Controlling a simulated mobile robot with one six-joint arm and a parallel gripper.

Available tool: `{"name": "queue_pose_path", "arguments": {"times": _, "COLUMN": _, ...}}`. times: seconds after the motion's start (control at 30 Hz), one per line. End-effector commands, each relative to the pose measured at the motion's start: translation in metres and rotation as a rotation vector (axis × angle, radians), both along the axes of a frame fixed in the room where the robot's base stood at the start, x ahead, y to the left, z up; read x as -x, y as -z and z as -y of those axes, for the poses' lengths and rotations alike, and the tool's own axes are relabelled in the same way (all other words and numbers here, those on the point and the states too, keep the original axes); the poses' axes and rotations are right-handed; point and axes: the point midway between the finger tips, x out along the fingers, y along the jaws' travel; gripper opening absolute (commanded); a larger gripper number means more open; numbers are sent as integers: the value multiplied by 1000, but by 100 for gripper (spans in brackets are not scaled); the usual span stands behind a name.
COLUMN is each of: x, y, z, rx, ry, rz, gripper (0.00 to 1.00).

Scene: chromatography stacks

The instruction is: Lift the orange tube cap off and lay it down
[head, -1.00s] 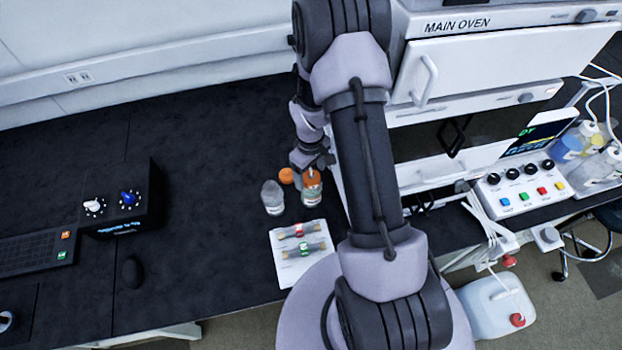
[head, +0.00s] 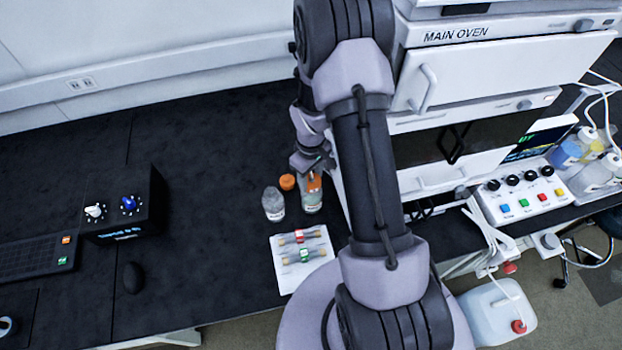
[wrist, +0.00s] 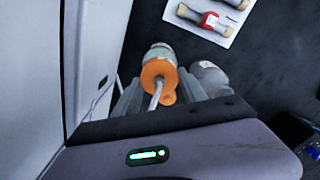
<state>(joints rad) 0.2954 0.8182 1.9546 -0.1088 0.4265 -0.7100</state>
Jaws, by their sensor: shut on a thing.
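The orange tube cap (wrist: 158,74) is between my gripper's fingers (wrist: 160,92), with a pale tube rising from it towards the wrist camera. My gripper (head: 312,170) is shut on this cap. A clear bottle (head: 311,201) stands directly below it; its top also shows just past the cap in the wrist view (wrist: 160,52). I cannot tell whether the cap still touches the bottle's neck. A second orange cap (head: 287,182) lies on the bench to the left, partly hidden behind the tube in the wrist view (wrist: 169,97).
A grey-capped bottle (head: 273,204) stands close on the left. A white sheet (head: 287,273) with two red- and green-banded tubes lies in front. The oven (head: 480,75) rises to the right. The dark bench (head: 215,210) is clear to the left, up to a black control box (head: 130,205).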

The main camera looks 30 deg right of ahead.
Motion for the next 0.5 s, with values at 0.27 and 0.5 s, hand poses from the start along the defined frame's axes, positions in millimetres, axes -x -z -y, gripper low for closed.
{"name": "queue_pose_path", "arguments": {"times": 0.27, "x": 23, "y": -24, "z": -18, "rx": -1, "ry": -4, "rz": -1, "gripper": 7}}
{"name": "queue_pose_path", "arguments": {"times": 0.5, "x": 79, "y": -31, "z": -63, "rx": 0, "ry": -5, "rz": -2, "gripper": 7}}
